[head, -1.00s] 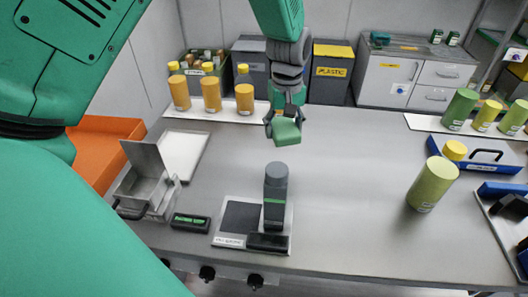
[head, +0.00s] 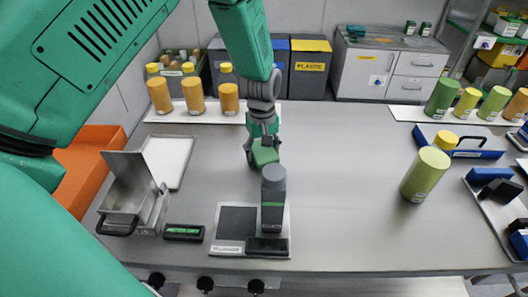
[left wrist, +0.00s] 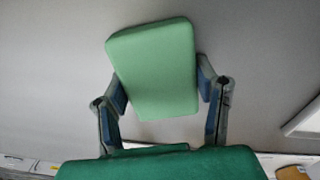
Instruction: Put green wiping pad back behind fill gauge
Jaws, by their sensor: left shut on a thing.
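The green wiping pad (head: 265,156) is held by my left gripper (head: 262,147) just behind the fill gauge in the head view. In the left wrist view the pad (left wrist: 155,68) sits between the two fingers of the left gripper (left wrist: 162,95), which is shut on it. The fill gauge (head: 273,200) is a dark grey upright cylinder with a green band on a plate (head: 226,249). Its top slightly overlaps the pad's lower edge in the picture. Whether the pad touches the table is hard to tell. My right gripper is not in view.
A small black display (head: 184,233) and an open metal box (head: 129,205) stand left of the gauge. Orange bottles (head: 194,95) stand at the back left. The table between gauge and bottle is clear.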

